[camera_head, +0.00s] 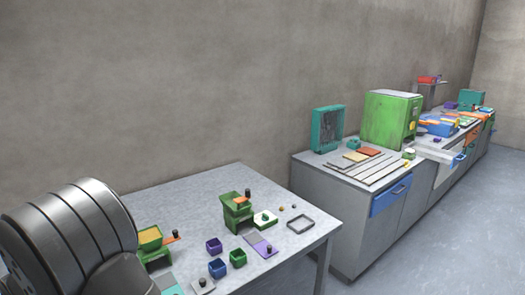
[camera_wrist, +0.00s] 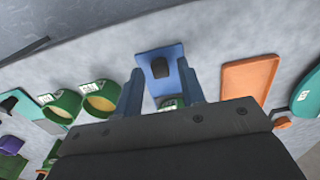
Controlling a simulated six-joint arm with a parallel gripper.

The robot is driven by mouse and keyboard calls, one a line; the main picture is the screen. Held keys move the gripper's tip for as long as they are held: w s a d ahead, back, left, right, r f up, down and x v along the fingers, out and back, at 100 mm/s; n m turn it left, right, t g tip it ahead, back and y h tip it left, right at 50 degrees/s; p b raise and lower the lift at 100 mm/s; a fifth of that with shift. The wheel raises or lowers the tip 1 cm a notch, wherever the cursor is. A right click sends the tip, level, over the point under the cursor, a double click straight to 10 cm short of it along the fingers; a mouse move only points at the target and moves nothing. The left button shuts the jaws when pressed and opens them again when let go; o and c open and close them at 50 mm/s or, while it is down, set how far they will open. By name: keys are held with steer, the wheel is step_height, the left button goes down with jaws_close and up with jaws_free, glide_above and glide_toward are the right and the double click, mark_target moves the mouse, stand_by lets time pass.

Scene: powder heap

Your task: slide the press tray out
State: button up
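In the wrist view my gripper (camera_wrist: 162,88) is open, with its two blue-grey fingers apart. A blue plate with a black knob (camera_wrist: 158,68) shows between and beyond the fingertips. I cannot tell whether the fingers touch it, or whether it is the press tray. Part of a green-rimmed thing (camera_wrist: 170,103) shows below it, mostly hidden by my gripper. In the head view a green stand (camera_head: 237,212) with a dark knob on top stands on the near table, and a green stand with an orange bar (camera_head: 152,240) is farther left. My gripper is hidden there.
The near table (camera_head: 180,198) also bears purple (camera_head: 214,246), blue (camera_head: 217,268) and green (camera_head: 238,258) cups and a dark square frame (camera_head: 301,224). The wrist view shows an orange tray (camera_wrist: 248,80) at right and green-rimmed cups (camera_wrist: 100,98) at left. A counter with a green cabinet (camera_head: 390,118) stands beyond.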

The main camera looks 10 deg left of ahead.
steer(key=shift+r, duration=3.1)
steer(key=f, duration=0.7)
steer(key=shift+w+a+f, duration=0.25)
steer(key=shift+f, duration=0.05)
steer(key=shift+w+a, duration=0.15)
steer(key=shift+a, duration=0.05)
steer(key=shift+d, duration=0.1)
